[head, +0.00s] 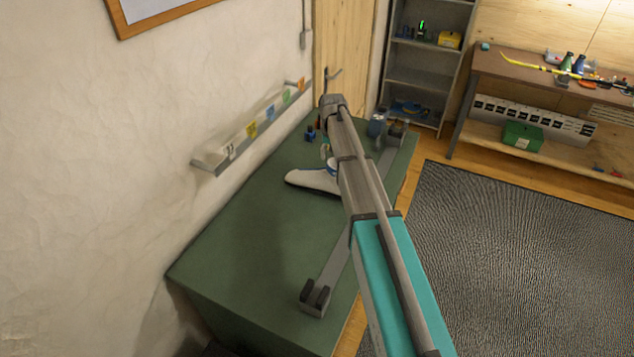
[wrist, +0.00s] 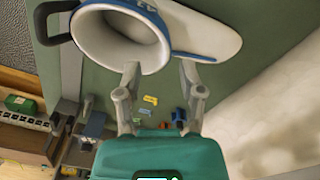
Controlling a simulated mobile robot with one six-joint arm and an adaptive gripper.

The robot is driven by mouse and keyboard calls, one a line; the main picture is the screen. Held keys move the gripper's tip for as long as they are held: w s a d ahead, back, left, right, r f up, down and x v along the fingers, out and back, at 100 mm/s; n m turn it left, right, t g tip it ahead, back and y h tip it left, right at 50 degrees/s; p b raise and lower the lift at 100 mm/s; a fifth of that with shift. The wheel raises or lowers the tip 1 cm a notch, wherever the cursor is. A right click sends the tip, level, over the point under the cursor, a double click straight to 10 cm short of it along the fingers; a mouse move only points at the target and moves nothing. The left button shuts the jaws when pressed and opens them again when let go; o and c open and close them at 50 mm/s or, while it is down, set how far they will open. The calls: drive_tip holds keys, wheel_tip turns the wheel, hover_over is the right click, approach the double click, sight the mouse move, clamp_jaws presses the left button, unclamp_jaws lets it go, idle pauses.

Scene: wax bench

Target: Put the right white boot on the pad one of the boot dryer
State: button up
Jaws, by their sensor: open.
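A white boot (head: 313,180) with blue trim lies along the green bench, toe to the left in the head view; my arm hides its other end. In the wrist view the boot (wrist: 218,32) fills the top, with its round open cuff at the left and a dark loop beside it. My gripper (wrist: 160,70) is open, its fingertips close to the boot's near edge; I cannot tell if they touch. A pale wall rail (head: 210,160) with several coloured tags may be the boot dryer, but I cannot tell; no pad number is readable. Only one boot shows.
The green bench (head: 230,235) is clear in front of the boot. A grey bar with clamps (head: 316,296) runs along its right side. Small bottles (head: 310,133) stand beyond the boot. A shelf unit (head: 415,78) and a side bench (head: 500,66) stand at the back.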

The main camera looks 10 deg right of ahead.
sight(329, 161)
drive_tip(key=shift+f, duration=0.1)
drive_tip(key=shift+w+a+f+b, duration=0.1)
drive_tip(key=shift+f+b, duration=1.15)
drive_tip(key=shift+b, duration=0.1)
drive_tip(key=shift+w+a+f+b, duration=0.1)
drive_tip(key=shift+f+b, duration=1.15)
drive_tip(key=shift+b, duration=0.05)
clamp_jaws()
